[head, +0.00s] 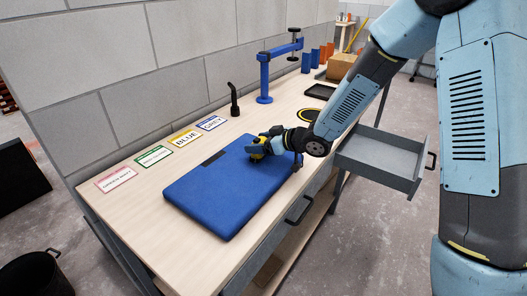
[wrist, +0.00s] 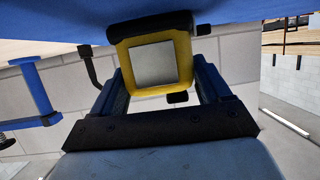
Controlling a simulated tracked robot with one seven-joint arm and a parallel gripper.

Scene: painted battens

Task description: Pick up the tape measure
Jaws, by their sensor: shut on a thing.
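The tape measure is yellow and black with a pale grey square face. In the wrist view the tape measure (wrist: 155,63) sits between my two fingers, and my gripper (wrist: 155,78) is shut on it. In the head view the tape measure (head: 257,150) shows as a small yellow patch, partly hidden by my gripper (head: 264,144). Both are at the far right part of a flat blue pad (head: 215,195) on the workbench. The blue surface fills the top of the wrist view, close against the tape measure. I cannot tell whether it touches.
The wooden workbench (head: 135,225) runs along a block wall. Behind the pad lie several colour-edged cards, including a yellow one (head: 185,138). A black hooked tool (head: 234,101) and a blue stand (head: 264,80) rise beyond. A grey drawer (head: 375,170) juts out at right.

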